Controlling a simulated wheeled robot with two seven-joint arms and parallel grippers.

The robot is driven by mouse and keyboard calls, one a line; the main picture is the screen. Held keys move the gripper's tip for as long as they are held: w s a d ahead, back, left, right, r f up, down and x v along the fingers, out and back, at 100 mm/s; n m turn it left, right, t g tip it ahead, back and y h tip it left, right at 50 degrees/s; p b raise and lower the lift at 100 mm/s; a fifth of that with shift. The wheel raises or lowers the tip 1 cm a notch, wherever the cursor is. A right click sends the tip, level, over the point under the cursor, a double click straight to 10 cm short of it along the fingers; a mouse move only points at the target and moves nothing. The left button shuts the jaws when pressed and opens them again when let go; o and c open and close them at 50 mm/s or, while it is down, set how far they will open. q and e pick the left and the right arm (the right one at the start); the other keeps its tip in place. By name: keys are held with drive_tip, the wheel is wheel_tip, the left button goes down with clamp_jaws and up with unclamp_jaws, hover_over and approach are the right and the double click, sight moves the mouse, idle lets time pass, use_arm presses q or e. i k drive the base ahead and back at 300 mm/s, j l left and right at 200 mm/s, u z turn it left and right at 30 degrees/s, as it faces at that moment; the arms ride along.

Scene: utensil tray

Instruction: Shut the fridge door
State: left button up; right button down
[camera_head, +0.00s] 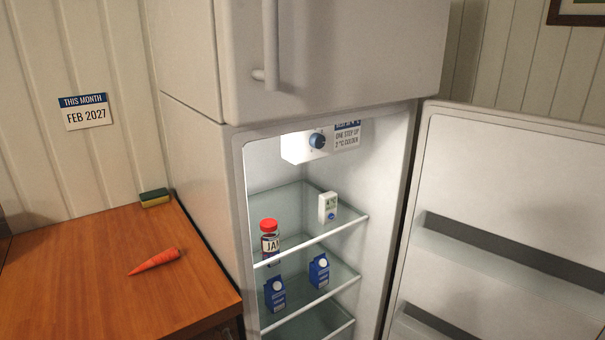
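The fridge (200,155) stands in the middle with its lower compartment open and lit. Its lower door (490,160) is swung wide open to the right, showing its inner side with door shelves. The upper door (345,50) is shut and has a vertical handle (271,45). Inside are a jam jar (270,242) with a red lid and a small white carton (327,207) on the upper glass shelf. Two blue cartons, one on the left (275,293) and one on the right (319,270), stand on the shelf below. Neither of my grippers shows.
A wooden counter (100,295) at left holds a carrot (154,261) and a sponge (155,197). A dial (317,140) and a label (347,135) are at the top inside the fridge. A calendar sign (85,111) hangs on the left wall. Nothing visible blocks the doorway.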

sight(503, 238)
drive_tip(key=l, duration=0.6)
drive_tip(key=i+l, duration=0.15)
drive_tip(key=l, duration=1)
